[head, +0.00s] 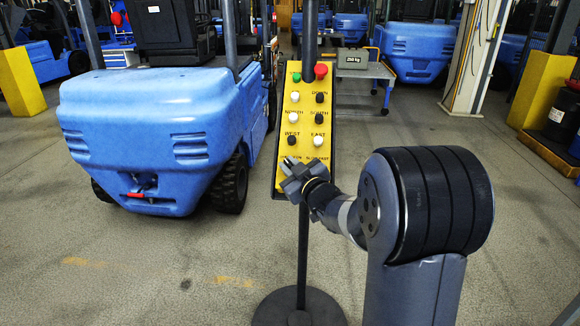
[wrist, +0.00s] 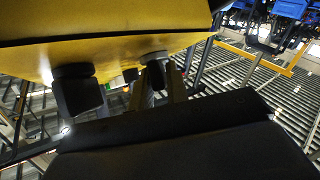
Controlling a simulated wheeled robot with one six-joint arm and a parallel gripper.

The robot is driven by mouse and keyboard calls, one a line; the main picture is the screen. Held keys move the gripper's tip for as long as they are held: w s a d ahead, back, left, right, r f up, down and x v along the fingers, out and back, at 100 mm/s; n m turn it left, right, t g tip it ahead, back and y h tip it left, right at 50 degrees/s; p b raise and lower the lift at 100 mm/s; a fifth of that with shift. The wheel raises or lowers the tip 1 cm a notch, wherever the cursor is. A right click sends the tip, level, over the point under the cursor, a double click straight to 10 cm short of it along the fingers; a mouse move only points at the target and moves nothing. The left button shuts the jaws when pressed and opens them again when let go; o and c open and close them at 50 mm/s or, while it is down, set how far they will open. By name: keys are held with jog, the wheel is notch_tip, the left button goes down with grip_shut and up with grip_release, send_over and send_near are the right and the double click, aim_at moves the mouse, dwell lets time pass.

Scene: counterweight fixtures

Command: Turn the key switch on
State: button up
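A yellow pendant panel (head: 308,110) hangs tilted on a dark pole, with rows of white and black buttons, a green button and a red mushroom button. My gripper (head: 287,166) is at the lower left of the panel, close to its face, over the bottom row. The key switch cannot be made out in the head view; my gripper covers that area. In the wrist view the yellow panel (wrist: 120,50) fills the top. I cannot tell whether my fingers are open or touching anything.
The pole stands on a round black base (head: 299,308). A blue forklift (head: 160,125) is close on the left. A grey cart (head: 360,75) with a 250 kg weight (head: 352,58) stands behind.

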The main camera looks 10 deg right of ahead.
grip_shut()
